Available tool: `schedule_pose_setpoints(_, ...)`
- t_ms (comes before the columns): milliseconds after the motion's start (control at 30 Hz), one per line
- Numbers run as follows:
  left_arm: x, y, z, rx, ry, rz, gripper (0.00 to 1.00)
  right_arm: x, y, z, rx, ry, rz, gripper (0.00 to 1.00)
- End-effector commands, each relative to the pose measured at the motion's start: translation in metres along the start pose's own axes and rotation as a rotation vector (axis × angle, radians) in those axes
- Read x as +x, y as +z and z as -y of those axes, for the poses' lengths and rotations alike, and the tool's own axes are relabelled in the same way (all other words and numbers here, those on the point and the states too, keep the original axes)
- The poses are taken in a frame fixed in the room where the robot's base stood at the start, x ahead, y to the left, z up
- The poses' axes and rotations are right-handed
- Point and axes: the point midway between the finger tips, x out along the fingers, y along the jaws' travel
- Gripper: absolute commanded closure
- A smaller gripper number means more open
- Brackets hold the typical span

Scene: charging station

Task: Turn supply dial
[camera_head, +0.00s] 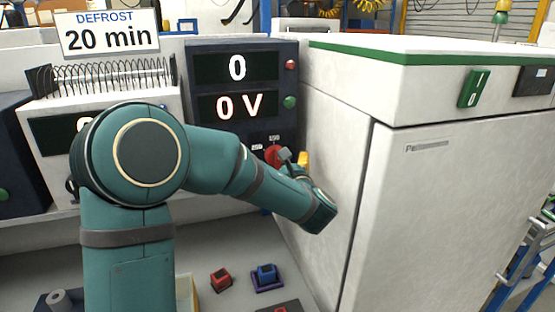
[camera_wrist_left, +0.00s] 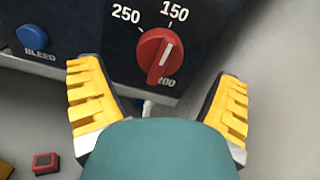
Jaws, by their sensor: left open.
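The supply dial (camera_wrist_left: 157,54) is a red round knob with a raised grip on a dark panel, among the marks 250, 150 and a partly covered one ending in 00. Its white line points up and slightly right, roughly toward 150. In the head view the dial (camera_head: 272,154) is partly hidden by my arm. My left gripper (camera_head: 294,158) is beside it. In the left wrist view its yellow fingers (camera_wrist_left: 158,75) are spread wide, one to each side of the dial, apart from it and empty. My right gripper is not in view.
The dark supply panel (camera_head: 230,90) shows 0 and 0 V, with a red and a green button. A blue BLEED button (camera_wrist_left: 32,38) is left of the dial. A white cabinet (camera_head: 450,200) stands close on the right. Red (camera_head: 220,280) and blue blocks (camera_head: 266,274) lie below.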

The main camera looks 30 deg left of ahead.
Motion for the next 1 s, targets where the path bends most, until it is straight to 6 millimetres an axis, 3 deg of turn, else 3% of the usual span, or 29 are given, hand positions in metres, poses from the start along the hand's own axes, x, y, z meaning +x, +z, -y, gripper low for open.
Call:
schedule_pose_setpoints(200, -0.046, 0.0, 0.001, -0.001, -0.004, 0.0, 0.1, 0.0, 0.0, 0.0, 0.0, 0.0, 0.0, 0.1)
schedule_pose_setpoints(400, -0.073, 0.0, 0.001, -0.001, -0.004, 0.0, 0.1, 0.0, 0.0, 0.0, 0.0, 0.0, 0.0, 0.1)
schedule_pose_setpoints(1000, -0.081, 0.0, 0.0, -0.001, 0.0, 0.001, 0.1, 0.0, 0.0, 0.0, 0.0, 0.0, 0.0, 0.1)
